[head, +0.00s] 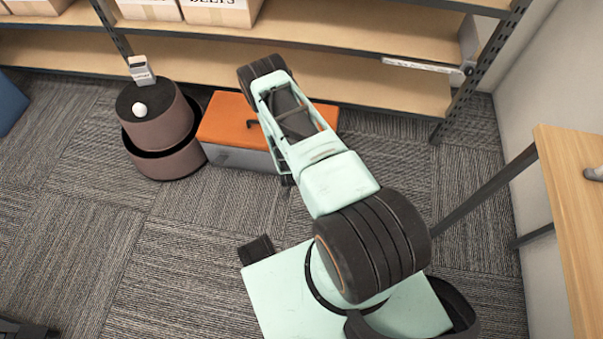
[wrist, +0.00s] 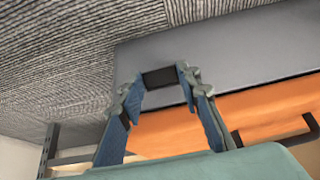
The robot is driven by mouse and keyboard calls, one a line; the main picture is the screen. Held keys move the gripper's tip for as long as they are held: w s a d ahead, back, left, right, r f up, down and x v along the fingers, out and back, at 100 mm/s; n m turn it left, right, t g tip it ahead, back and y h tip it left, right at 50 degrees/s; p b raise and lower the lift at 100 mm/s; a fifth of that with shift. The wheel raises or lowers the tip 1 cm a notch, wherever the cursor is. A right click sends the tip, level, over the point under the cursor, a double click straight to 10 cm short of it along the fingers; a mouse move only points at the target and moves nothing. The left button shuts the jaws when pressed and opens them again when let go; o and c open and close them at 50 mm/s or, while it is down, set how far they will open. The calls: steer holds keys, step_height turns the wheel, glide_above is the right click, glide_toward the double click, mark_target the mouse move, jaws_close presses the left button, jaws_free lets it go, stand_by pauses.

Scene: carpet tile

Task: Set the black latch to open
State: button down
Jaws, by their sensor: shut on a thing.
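The orange lid (head: 228,122) and grey body (head: 240,158) belong to a box standing on the carpet against the shelf. In the wrist view the orange lid (wrist: 270,108) and grey body (wrist: 225,50) appear with the grey part above. The black latch (wrist: 160,77) shows on the grey side near the seam, between the fingertips of my gripper (wrist: 158,84). My gripper is shut on the latch, one blue-grey finger on each side. In the head view my arm hides the latch and most of the gripper. I cannot tell the latch's setting.
A black handle (head: 251,124) sits on the lid. A round brown container (head: 165,148) stands just left of the box, with a small white item (head: 139,109) on top. Shelving (head: 380,85) is behind; a wooden table (head: 570,200) is right.

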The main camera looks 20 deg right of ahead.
steer(key=shift+s+a+f+b, duration=0.35)
steer(key=shift+s+f, duration=0.2)
steer(key=shift+f, duration=0.1)
steer(key=shift+s+a+f+b, duration=0.25)
steer(key=shift+s+a+f, duration=0.1)
steer(key=shift+s+f, duration=0.25)
steer(key=c, duration=1.5)
jaws_free()
steer(key=shift+o, duration=0.5)
steer(key=shift+w+d+r, duration=0.1)
steer(key=shift+w, duration=0.1)
steer(key=v, duration=1.2)
